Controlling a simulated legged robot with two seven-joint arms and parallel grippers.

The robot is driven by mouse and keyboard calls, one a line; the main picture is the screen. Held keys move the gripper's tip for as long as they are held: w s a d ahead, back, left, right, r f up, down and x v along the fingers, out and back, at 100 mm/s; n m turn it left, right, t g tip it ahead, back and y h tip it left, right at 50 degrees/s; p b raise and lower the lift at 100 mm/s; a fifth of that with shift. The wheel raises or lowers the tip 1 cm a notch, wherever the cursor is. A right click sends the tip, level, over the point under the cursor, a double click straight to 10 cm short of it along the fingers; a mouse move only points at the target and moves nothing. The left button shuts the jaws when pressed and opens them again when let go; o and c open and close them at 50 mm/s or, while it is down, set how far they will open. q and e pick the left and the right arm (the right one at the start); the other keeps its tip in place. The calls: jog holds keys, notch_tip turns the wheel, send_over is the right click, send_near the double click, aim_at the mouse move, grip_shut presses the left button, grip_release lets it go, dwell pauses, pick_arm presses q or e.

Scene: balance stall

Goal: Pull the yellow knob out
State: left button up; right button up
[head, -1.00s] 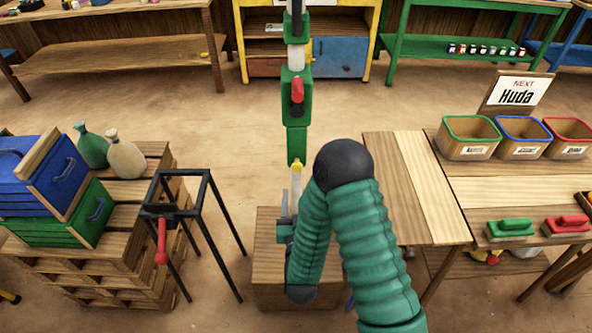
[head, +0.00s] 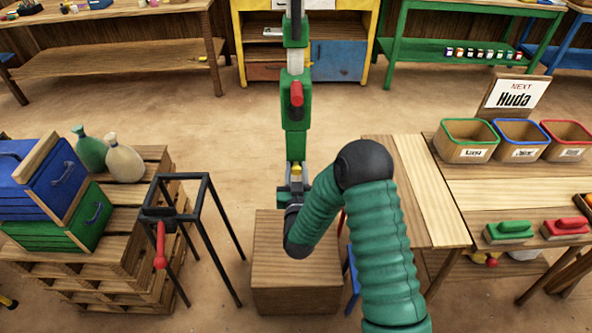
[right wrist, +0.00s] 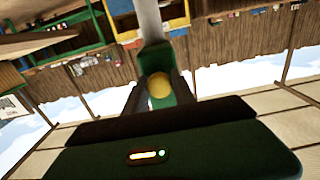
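The yellow knob (head: 296,170) is at the lower end of the green upright fixture (head: 296,110), below its red lever. It also shows as a round yellow ball in the right wrist view (right wrist: 159,86), in front of a green block. My right gripper (head: 295,178) is at the knob, with one finger on each side of it. The fingers look open around the knob; whether they touch it is hard to see. My right forearm covers the area to the right of the gripper. My left gripper is not in view.
A wooden box (head: 297,275) stands below the gripper. A black metal stand (head: 210,230) with a red handle is at the left, beside pallets carrying a blue crate (head: 60,175). A wooden table (head: 430,190) with bins is at the right.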

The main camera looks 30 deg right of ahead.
grip_shut()
